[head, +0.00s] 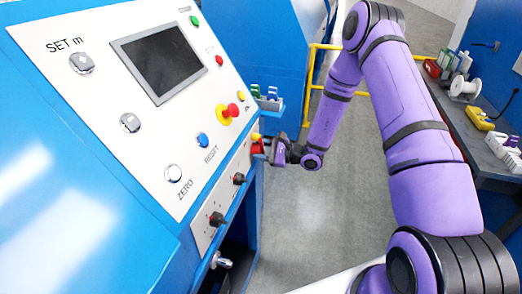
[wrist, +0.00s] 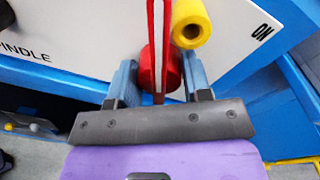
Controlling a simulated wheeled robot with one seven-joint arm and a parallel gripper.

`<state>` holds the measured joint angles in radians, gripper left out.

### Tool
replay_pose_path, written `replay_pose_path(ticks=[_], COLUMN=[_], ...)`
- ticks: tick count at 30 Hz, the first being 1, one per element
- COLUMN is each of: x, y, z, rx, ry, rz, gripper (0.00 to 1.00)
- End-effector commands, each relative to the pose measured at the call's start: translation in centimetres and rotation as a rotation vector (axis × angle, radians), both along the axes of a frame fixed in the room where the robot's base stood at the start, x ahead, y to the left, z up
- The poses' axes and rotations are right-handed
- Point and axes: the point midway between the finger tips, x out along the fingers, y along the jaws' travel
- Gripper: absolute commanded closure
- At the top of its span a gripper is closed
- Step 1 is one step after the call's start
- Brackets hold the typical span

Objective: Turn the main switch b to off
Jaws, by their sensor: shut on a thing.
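The main switch is a red rotary handle with a white stripe along it (wrist: 158,40), on the white panel face. Its handle points up in the wrist view, and the "ON" label is to its right. In the head view, a small red part of the switch (head: 257,148) shows at the right end of the lower panel. My gripper (wrist: 160,82) has one finger on each side of the red switch and is shut on it. In the head view my gripper (head: 268,146) is at the panel's right edge and partly hides the switch.
A yellow cylinder (wrist: 191,24) sticks out right beside the switch handle. Black knobs (head: 217,219) line the lower panel. A red and yellow emergency button (head: 228,112) is above.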

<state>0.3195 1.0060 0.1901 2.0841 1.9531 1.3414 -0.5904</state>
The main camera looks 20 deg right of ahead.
Motion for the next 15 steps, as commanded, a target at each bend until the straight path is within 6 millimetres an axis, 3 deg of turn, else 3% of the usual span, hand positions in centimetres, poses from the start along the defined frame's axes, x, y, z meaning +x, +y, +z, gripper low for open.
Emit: replay_pose_path(ticks=[15], x=[-0.10], y=[-0.07], z=[-0.09], rx=[-0.086], ry=[-0.116], rz=[-0.001], gripper=[0.98])
